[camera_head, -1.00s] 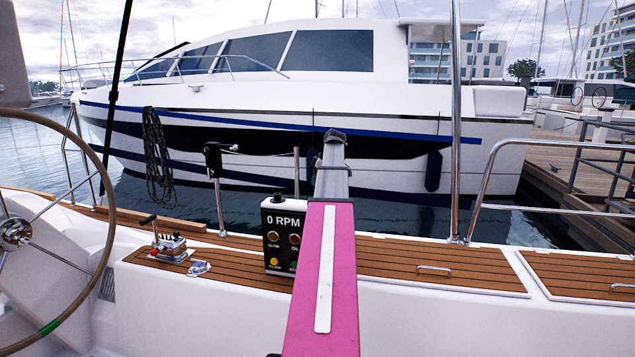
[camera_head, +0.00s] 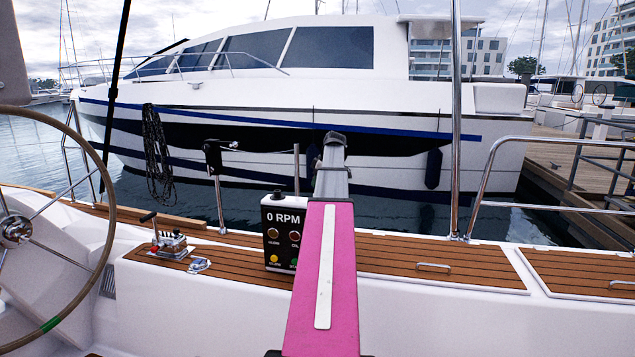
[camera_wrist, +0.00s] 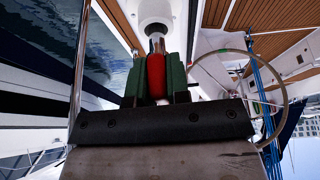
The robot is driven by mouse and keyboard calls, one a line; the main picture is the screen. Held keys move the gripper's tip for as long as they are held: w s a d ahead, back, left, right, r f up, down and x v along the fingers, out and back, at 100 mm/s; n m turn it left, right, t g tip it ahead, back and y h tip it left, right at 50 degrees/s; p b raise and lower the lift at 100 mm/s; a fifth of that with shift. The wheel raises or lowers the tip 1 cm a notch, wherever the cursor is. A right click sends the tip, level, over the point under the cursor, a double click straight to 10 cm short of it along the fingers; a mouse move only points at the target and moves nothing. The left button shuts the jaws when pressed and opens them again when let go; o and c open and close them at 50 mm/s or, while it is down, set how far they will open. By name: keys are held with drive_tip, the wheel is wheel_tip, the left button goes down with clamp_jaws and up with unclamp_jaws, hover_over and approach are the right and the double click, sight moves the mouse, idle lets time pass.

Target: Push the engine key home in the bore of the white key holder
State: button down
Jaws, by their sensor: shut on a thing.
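My gripper (camera_wrist: 156,72) is shut on the red grip of the engine key (camera_wrist: 156,78), between two green finger pads in the wrist view. The key's short metal shank (camera_wrist: 157,45) points to the white key holder (camera_wrist: 154,12) at the top of that view. The shank's end meets the holder's dark bore; I cannot tell how deep it sits. In the head view my pink arm reaches forward over the deck and hides the gripper, key and holder.
A black engine panel (camera_head: 268,246) reading 0 RPM stands just left of my arm. A throttle lever unit (camera_head: 170,245) and a steering wheel (camera_head: 105,215) are further left. Teak deck (camera_head: 440,262) lies to the right, with a steel post (camera_head: 455,150) rising beyond it.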

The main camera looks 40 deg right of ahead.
drive_tip(key=shift+f, duration=0.9)
drive_tip(key=c, duration=1)
unclamp_jaws()
drive_tip(key=v, duration=1)
drive_tip(key=shift+s+d+r, duration=0.1)
drive_tip(key=shift+r, duration=0.25)
